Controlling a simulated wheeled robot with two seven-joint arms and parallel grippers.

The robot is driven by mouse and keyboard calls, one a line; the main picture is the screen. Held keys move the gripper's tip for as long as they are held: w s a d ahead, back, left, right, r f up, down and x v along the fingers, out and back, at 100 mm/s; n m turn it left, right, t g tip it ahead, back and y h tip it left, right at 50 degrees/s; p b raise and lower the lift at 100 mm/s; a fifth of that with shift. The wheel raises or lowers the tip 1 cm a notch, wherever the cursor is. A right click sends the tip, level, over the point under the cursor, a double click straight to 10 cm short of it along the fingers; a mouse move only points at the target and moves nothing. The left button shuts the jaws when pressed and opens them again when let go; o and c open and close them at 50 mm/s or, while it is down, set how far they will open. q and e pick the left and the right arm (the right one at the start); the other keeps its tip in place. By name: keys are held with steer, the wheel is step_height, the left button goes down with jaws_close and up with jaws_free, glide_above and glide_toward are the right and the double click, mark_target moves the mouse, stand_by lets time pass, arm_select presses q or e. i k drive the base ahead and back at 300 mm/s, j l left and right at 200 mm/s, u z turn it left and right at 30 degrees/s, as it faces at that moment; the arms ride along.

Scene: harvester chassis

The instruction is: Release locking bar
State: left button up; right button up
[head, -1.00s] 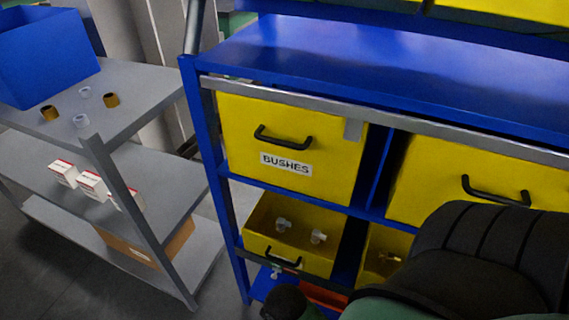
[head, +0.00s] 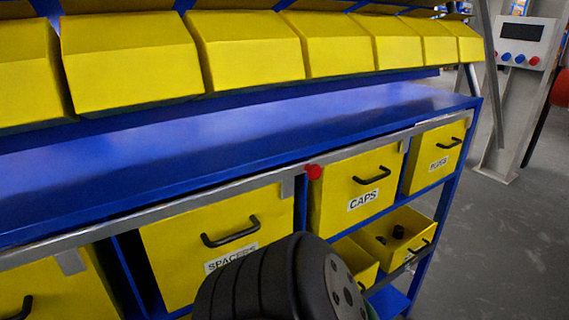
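The locking bar (head: 225,196) is a long grey metal rail that runs along the front edge of the blue rack (head: 230,130), across the tops of the yellow drawers. Short grey tabs hang from it, and one (head: 287,188) overlaps the front of the SPACERS drawer (head: 190,235). A red knob (head: 313,172) sits on the bar between the SPACERS drawer and the CAPS drawer (head: 345,195). A black ribbed part of my arm covers the lower middle and part of the SPACERS label. Neither gripper's fingers show.
Yellow bins (head: 250,50) line the rack above the blue top. A smaller labelled drawer (head: 438,155) is at the right end. An open yellow bin (head: 405,225) with black parts sits below. A control panel (head: 520,45) stands beyond, with clear floor (head: 490,260) at right.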

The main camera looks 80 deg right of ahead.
mark_target(63, 248)
steer(key=z, duration=2.95)
steer(key=k+l, duration=0.2)
steer(key=k, duration=0.15)
steer(key=k+l+u, duration=0.1)
steer(key=u, duration=0.4)
steer(key=k+u, duration=0.1)
steer(key=u, duration=0.65)
steer(key=k+u, duration=0.1)
steer(key=u, duration=0.3)
